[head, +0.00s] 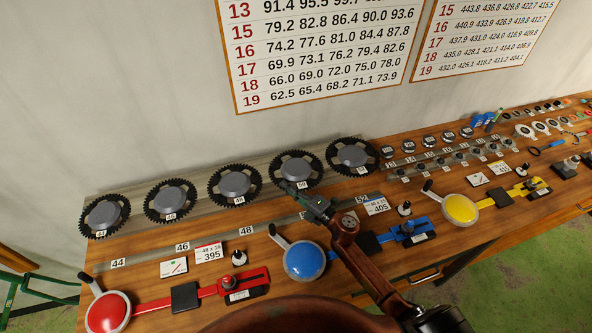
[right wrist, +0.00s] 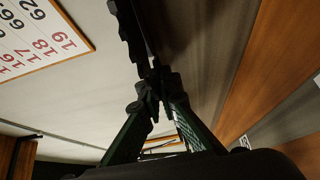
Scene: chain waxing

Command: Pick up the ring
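Several black toothed rings with grey round centres stand in a row along the back of the wooden table. The ring above the 50 label (head: 297,164) is the one at my right gripper (head: 291,188). In the head view the fingertips are at this ring's lower front edge. In the right wrist view the green fingers converge, and their black tips (right wrist: 157,78) meet on the edge of a dark toothed ring (right wrist: 133,30), seen nearly edge-on. The ring looks still in its place in the row. My left gripper is in neither view.
On the wooden table (head: 140,257), red (head: 108,311), blue (head: 305,259) and yellow (head: 461,208) round-ended tools lie in front of the rings. Neighbouring rings stand close on both sides (head: 235,185) (head: 352,155). A wall with number charts (head: 320,50) rises behind.

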